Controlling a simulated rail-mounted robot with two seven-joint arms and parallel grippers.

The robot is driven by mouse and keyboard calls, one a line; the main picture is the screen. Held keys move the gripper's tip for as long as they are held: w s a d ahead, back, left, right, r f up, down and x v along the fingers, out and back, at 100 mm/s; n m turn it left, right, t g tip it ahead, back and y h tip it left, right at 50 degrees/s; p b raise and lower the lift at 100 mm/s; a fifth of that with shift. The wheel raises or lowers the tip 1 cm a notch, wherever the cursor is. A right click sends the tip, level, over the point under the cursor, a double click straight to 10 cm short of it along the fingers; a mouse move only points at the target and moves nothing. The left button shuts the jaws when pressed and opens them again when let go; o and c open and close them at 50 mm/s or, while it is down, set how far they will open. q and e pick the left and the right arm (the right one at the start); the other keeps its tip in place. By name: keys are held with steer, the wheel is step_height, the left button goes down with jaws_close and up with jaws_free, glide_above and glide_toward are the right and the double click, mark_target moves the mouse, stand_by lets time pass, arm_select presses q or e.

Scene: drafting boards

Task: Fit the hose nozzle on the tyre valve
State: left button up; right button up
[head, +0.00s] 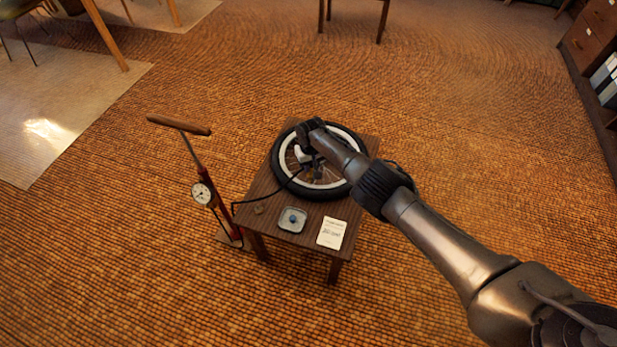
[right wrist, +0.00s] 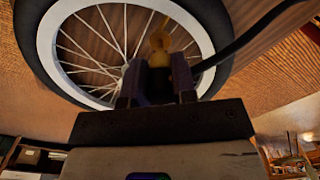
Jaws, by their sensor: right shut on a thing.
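The wheel with its black tyre (head: 283,180) and white rim lies flat on a small wooden table; the tyre also shows in the right wrist view (right wrist: 35,45). My right gripper (head: 306,158) is over the wheel, within its rim in the head view. In the right wrist view my right gripper (right wrist: 157,82) is shut on the hose nozzle (right wrist: 158,48), a brass-coloured piece with a dark lower part between the fingers. The black hose (head: 268,197) runs from the pump to the gripper. I cannot make out the tyre valve or whether the nozzle touches it. My left gripper is not in view.
A red floor pump (head: 213,182) with a gauge and wooden handle stands left of the small table (head: 266,228). On the table's front are a dish (head: 284,224) holding a blue piece, a white card (head: 331,234) and a small brown object (head: 259,210). Surrounding floor is clear.

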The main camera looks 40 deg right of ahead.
steer(key=shift+f, duration=0.2)
steer(key=shift+f+b, duration=0.6)
steer(key=shift+b, duration=0.05)
steer(key=shift+f+b, duration=0.65)
steer(key=shift+f, duration=0.05)
steer(key=o, duration=1)
steer(key=shift+r, duration=0.15)
steer(key=shift+r+p, duration=0.25)
steer(key=shift+p, duration=0.15)
step_height(320, 180, up, 11)
steer(key=p, duration=0.9)
steer(key=shift+r, duration=0.15)
steer(key=shift+r+p, duration=0.4)
steer(key=shift+r, duration=0.45)
